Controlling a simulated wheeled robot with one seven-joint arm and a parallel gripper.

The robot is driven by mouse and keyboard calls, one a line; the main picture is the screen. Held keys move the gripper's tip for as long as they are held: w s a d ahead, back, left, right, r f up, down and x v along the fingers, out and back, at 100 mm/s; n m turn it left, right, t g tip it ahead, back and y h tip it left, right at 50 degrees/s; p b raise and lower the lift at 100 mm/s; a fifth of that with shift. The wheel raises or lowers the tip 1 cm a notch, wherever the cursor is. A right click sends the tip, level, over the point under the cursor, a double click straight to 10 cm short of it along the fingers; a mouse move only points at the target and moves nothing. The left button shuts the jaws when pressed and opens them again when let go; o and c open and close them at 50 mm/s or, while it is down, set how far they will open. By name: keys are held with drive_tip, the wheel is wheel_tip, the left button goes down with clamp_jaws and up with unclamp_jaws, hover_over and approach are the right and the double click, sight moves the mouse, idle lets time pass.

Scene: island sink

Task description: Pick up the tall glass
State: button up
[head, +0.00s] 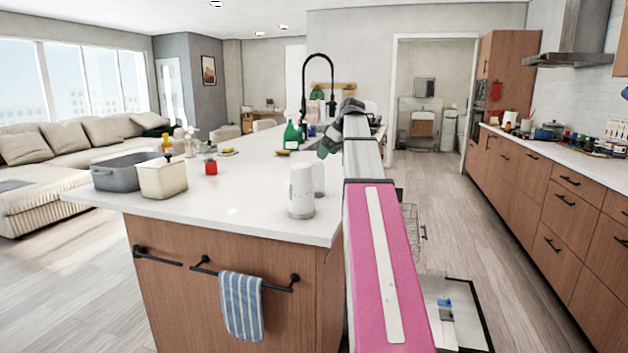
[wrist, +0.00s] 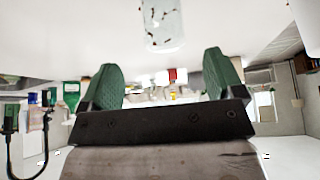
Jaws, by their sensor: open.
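The tall glass (head: 319,178) is clear and stands upright near the right edge of the island counter in the head view, just right of a white canister. The wrist view is upside down and shows a clear glass (wrist: 162,25) with dark specks at the top middle, cut off by the frame edge. My gripper (wrist: 163,78) has green fingers spread apart with nothing held between them; the glass lies beyond their tips in line with the gap. In the head view my gripper (head: 325,149) is above the counter, farther back than the glass, partly hidden by my arm.
The white canister (head: 301,192) stands close beside the glass. Green bottles (head: 291,135) and the black faucet (head: 318,72) are farther back. The front middle counter is clear.

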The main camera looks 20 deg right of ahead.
sight(318, 164)
drive_tip(key=x, duration=0.3)
drive_tip(key=shift+a+f, duration=0.1)
drive_tip(key=shift+f, duration=0.15)
drive_tip(key=shift+a+r+x, duration=0.1)
drive_tip(key=shift+a+x, duration=0.1)
drive_tip(key=shift+x, duration=1.15)
drive_tip(key=shift+a+r+x, duration=0.1)
drive_tip(key=shift+a+x, duration=0.1)
drive_tip(key=shift+x, duration=1.15)
drive_tip(key=shift+w, duration=0.15)
drive_tip(key=c, duration=1.1)
drive_tip(key=shift+r, duration=0.1)
